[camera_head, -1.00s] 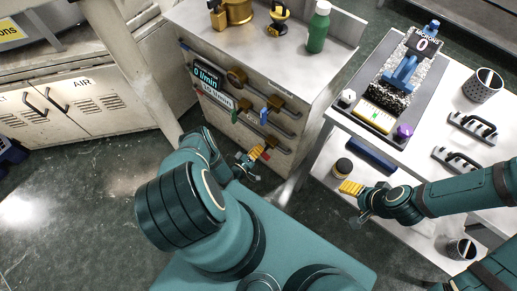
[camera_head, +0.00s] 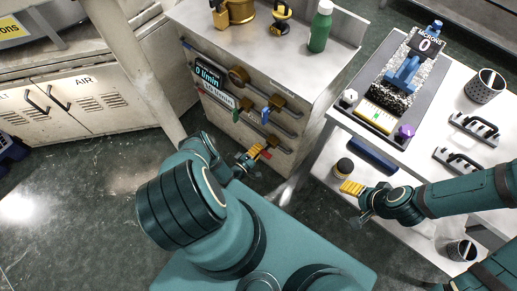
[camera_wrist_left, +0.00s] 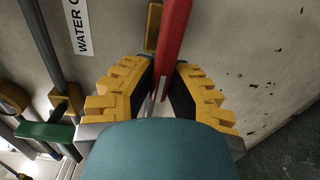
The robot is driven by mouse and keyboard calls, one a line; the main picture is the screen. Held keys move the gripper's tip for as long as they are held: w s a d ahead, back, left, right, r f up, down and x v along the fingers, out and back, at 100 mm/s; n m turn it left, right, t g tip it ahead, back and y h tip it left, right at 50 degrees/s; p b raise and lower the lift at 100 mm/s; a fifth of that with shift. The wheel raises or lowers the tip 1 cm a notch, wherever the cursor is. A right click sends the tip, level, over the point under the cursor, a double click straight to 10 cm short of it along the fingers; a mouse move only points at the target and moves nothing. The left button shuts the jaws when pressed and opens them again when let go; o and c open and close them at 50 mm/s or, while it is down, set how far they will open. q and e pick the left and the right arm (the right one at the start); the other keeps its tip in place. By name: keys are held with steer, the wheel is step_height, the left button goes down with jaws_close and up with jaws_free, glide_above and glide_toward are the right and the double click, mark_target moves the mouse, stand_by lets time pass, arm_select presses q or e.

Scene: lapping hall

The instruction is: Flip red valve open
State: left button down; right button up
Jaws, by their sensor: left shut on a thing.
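The red valve's handle (camera_wrist_left: 174,35) runs down between the yellow fingers of my left gripper (camera_wrist_left: 160,95) in the left wrist view. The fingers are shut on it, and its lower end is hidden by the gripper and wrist. In the head view only a small red piece of the handle (camera_head: 266,154) shows beside my left gripper (camera_head: 252,154), low on the front of the cabinet (camera_head: 220,125). My right gripper (camera_head: 352,188) is over the lower shelf of the white table at right. I cannot tell whether its fingers are open or shut.
A green valve handle (camera_head: 237,115) and a blue one (camera_head: 265,115) sit on pipes above, near a display (camera_head: 208,75) reading 0 l/min. A green bottle (camera_head: 320,27) stands on the cabinet top. The white table (camera_head: 335,110) stands close at right.

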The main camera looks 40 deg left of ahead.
arm_select(q)
steer(key=c, duration=1)
jaws_free()
steer(key=shift+o, duration=0.2)
steer(key=shift+r, duration=5.05)
